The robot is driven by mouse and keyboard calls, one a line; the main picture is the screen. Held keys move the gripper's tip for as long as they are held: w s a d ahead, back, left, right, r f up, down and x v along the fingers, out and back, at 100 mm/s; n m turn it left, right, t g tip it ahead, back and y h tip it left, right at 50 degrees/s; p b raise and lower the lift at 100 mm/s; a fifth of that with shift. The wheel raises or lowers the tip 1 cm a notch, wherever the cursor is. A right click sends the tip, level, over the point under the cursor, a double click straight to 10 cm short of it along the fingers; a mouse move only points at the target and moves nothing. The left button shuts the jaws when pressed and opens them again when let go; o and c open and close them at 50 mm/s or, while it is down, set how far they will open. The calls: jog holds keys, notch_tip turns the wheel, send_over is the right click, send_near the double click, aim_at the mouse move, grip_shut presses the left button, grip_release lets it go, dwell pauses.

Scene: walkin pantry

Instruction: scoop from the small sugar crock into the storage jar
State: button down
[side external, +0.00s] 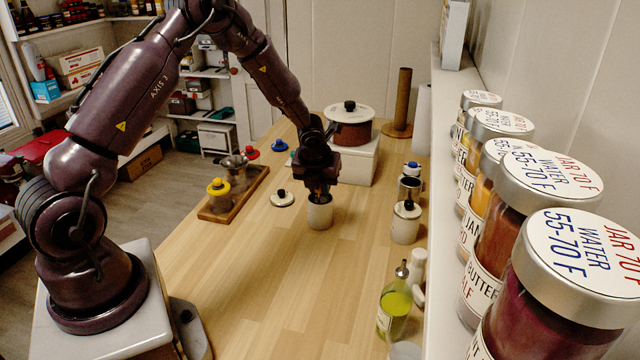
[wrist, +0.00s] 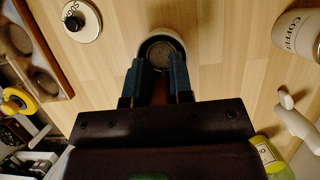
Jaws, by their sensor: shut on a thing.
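The small crock (side external: 320,214) is white, upright and open on the wooden table; its mouth also shows in the wrist view (wrist: 143,48). A round lid with a black knob and partly readable lettering (wrist: 82,20) lies beside it, also in the side view (side external: 282,199). My gripper (side external: 319,188) points down into the crock's mouth. In the wrist view its fingers (wrist: 160,75) are shut on a narrow brown handle (wrist: 160,90), apparently the scoop's. The scoop's lower end and the crock's contents are hard to make out. I cannot tell which vessel is the storage jar.
A wooden tray (side external: 246,200) with a yellow-topped jar (side external: 218,193) lies left. A pot (side external: 350,128) on a white box stands behind.

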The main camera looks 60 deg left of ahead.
notch_tip(320, 180, up, 7)
jog(key=shift+f, duration=0.2)
dwell(1.0)
dwell(0.4)
